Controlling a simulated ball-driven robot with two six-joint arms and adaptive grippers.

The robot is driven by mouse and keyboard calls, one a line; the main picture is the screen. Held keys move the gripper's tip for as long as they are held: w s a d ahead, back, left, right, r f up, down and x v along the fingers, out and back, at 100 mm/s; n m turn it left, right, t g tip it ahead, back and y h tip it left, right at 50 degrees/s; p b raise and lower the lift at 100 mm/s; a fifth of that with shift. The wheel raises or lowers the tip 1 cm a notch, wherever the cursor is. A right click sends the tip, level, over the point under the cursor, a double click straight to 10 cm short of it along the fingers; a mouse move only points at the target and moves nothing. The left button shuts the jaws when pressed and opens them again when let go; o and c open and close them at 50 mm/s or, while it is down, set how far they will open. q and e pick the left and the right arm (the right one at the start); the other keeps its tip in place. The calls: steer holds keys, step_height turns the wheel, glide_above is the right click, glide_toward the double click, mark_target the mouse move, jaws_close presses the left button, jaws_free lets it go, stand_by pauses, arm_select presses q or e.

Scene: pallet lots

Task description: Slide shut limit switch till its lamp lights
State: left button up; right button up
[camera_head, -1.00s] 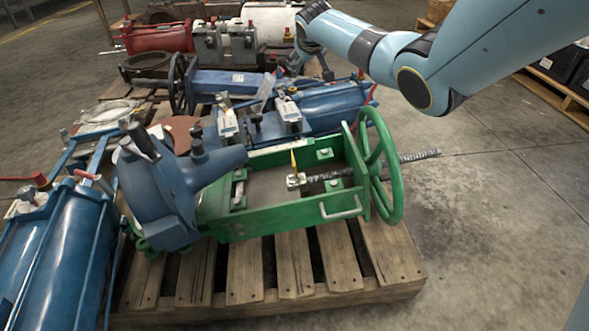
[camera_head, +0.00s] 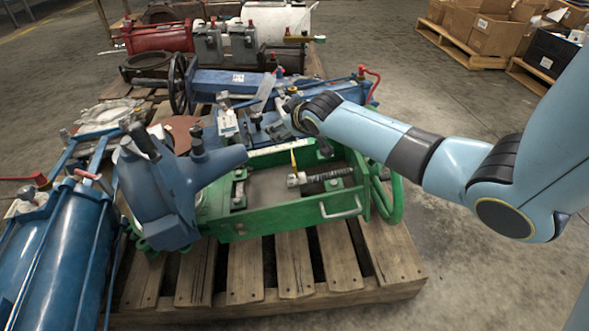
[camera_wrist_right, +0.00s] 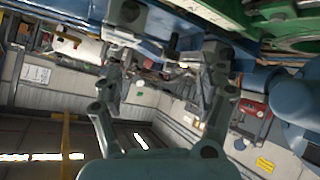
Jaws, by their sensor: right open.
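My right gripper (camera_head: 283,122) is over the blue actuator (camera_head: 340,92) behind the green frame. In the right wrist view its two fingers (camera_wrist_right: 165,55) are spread, with nothing clearly between them. A small grey box with a pale label (camera_head: 228,122) sits on the blue actuator, left of the gripper. A similar box is mostly hidden behind the gripper. I cannot tell which is the limit switch, and I make out no lit lamp. My left gripper is not in view.
The green frame (camera_head: 270,243) with a threaded spindle (camera_head: 318,176) lies on a wooden pallet (camera_head: 300,300). My right arm covers much of its handwheel (camera_head: 392,212). A dark blue casting (camera_head: 165,195) rises at left. Bare floor lies to the right.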

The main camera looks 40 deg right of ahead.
steer(key=shift+g+y, duration=0.4)
steer(key=shift+y, duration=0.3)
steer(key=s+a+f, duration=0.1)
steer(key=s+a, duration=0.1)
steer(key=s, duration=0.2)
steer(key=s+a+f, duration=0.2)
steer(key=s+a, duration=0.1)
steer(key=s, duration=0.1)
steer(key=s+a+f, duration=0.1)
steer(key=s+a, duration=0.2)
steer(key=s, duration=0.1)
steer(key=shift+f, duration=0.25)
steer(key=shift+s+a, duration=0.2)
steer(key=shift+s, duration=0.25)
